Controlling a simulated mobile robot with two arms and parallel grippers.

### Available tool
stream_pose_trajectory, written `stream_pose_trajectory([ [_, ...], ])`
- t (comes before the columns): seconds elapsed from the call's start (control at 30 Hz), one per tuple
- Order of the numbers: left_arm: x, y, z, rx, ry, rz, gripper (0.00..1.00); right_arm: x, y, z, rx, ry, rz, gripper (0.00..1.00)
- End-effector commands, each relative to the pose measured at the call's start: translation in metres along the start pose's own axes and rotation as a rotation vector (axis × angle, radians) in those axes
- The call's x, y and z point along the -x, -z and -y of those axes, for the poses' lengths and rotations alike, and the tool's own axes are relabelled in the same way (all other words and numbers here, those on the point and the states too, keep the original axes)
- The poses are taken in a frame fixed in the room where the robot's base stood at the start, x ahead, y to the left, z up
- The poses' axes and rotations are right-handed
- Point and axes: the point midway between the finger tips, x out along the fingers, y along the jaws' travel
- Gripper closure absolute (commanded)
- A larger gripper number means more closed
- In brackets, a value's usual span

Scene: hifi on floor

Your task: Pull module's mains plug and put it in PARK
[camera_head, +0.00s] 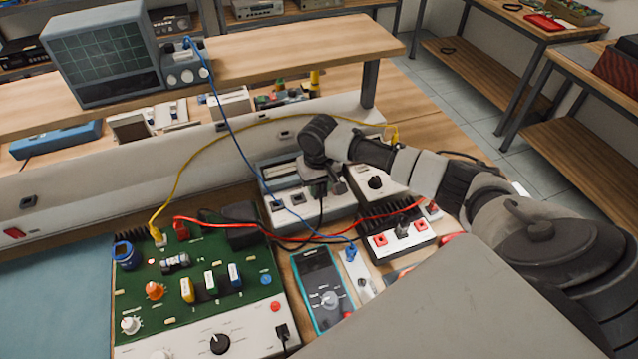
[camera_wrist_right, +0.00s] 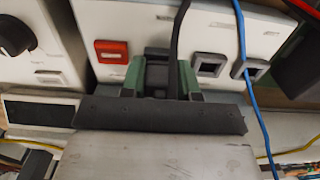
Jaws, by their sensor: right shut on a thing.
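My right gripper (camera_head: 318,187) is over the white socket unit (camera_head: 290,217), behind the green module board (camera_head: 200,275). In the right wrist view its green fingers (camera_wrist_right: 160,79) are shut on a black plug (camera_wrist_right: 157,74) with a black cable (camera_wrist_right: 177,38). The plug is at the unit's face; I cannot tell whether it is seated or just clear. Beside it are a red switch (camera_wrist_right: 112,50) and two dark square sockets, the nearer one (camera_wrist_right: 210,65) empty. A blue wire (camera_wrist_right: 241,40) crosses the other. No PARK label is readable. My left gripper is not in view.
A yellow lead (camera_head: 225,133), a red lead (camera_head: 300,230) and a blue lead cross the bench near my right arm. A multimeter (camera_head: 322,290) lies in front. A finned black box (camera_head: 395,232) stands to the right. An oscilloscope (camera_head: 105,50) sits on the shelf.

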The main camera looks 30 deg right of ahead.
Motion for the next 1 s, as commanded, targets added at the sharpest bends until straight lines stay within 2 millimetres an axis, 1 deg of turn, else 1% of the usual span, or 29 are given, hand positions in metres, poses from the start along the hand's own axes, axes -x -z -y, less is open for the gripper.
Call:
stream_pose_trajectory([
  [0.47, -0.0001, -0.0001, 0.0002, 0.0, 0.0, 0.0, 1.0, -0.0009, -0.0001, 0.0001, 0.0, 0.0, 0.0, 0.9],
  [0.5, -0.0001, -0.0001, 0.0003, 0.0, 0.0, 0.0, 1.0, -0.0009, -0.0001, 0.0001, 0.0, 0.0, 0.0, 0.65],
  [0.67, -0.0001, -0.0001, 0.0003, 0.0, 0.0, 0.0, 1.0, -0.0009, -0.0001, 0.0001, 0.0, 0.0, 0.0, 0.4],
  [0.9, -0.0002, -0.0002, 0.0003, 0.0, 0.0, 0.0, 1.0, -0.0009, -0.0002, 0.0001, 0.0, 0.0, 0.001, 0.4],
  [1.0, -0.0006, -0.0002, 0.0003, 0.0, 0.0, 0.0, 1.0, 0.0026, 0.0001, 0.0, 0.0, 0.0, 0.0, 0.4],
])
